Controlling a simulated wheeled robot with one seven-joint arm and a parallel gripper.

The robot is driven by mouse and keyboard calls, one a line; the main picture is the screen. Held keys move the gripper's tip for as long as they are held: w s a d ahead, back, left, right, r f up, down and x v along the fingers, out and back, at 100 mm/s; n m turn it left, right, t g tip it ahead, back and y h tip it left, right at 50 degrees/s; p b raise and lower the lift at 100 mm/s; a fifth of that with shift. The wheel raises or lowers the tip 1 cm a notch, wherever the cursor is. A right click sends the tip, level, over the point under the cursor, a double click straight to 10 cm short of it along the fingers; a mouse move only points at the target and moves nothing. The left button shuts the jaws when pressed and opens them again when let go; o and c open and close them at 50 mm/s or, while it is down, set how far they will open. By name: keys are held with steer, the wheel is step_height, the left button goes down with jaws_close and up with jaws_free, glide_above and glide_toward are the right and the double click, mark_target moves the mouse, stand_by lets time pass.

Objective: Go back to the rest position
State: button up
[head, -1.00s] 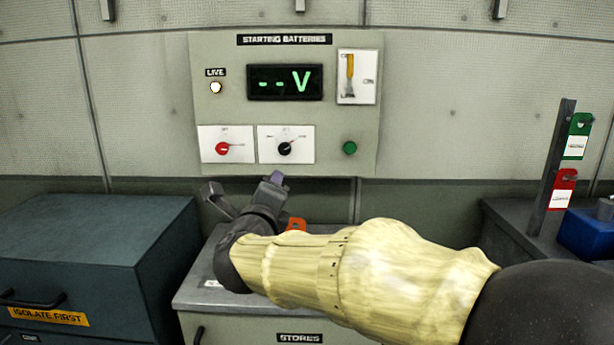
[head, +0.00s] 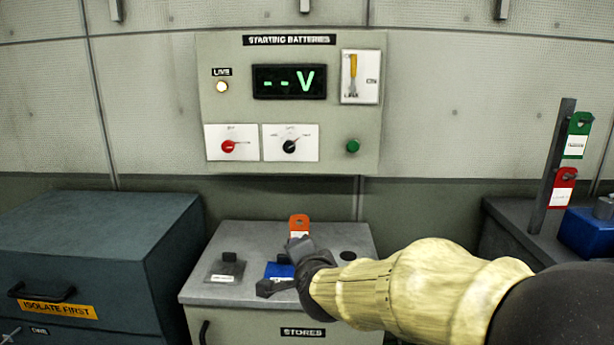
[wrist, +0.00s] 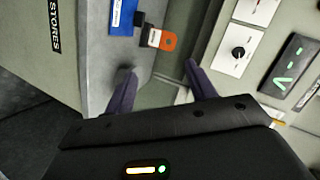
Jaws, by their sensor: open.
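My gripper (wrist: 158,85) is open and empty in the wrist view, its two dark fingers apart. In the head view my gripper (head: 283,268) is low over the grey stores cabinet (head: 215,290), in front of its top. The starting batteries panel (head: 363,125) is on the wall behind and above. Its display (head: 289,82) reads "--V" in green and the live lamp (head: 222,87) is lit. The red knob (head: 228,147) and black knob (head: 290,147) sit on white plates. A green button (head: 353,146) is at lower right.
A dark blue chest (head: 90,230) stands left. Red (head: 563,185) and green (head: 578,135) tags hang on a post at right.

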steer(key=s+d+f+n+g+h, duration=0.2)
steer(key=s+d+f+n+g, duration=0.9)
steer(key=s+d+f, duration=0.65)
steer(key=w+a+p+v, duration=0.1)
steer(key=p+v, duration=1.1)
steer(key=p, duration=0.1)
steer(key=w+a+p+v, duration=0.1)
steer(key=w+p+v, duration=0.1)
steer(key=p+v, duration=1.1)
steer(key=shift+w+r+p, duration=0.2)
steer(key=shift+r+p, duration=0.35)
steer(key=shift+p, duration=0.1)
steer(key=shift+s+a, duration=0.1)
steer(key=shift+a, duration=0.05)
